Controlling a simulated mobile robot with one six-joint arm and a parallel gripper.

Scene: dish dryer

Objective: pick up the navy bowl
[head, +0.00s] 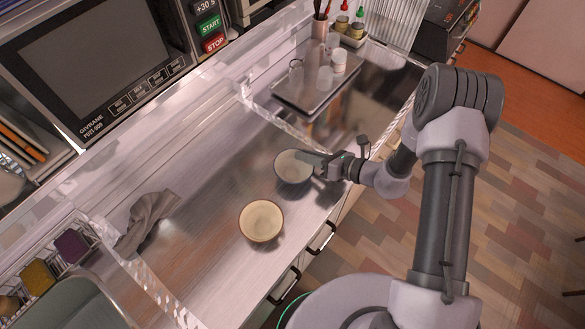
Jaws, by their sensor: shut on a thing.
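The bowl taken as the navy bowl (291,169) has a pale grey-cream inside and a thin dark rim. Its outer wall hardly shows in the head view, so I cannot confirm its colour. My gripper (314,160) reaches in from the right and is shut on this bowl's right rim. The bowl looks upright; I cannot tell whether it touches the counter. A second bowl (261,221), cream inside with a brown rim, stands nearer and to the left, apart from the gripper.
The counter (205,210) is clear around the bowls. A crumpled grey cloth (148,219) lies at left. A metal tray (303,94) with several cups stands behind. A clear low edge (275,120) divides the counter. A microwave (95,60) stands at the back left.

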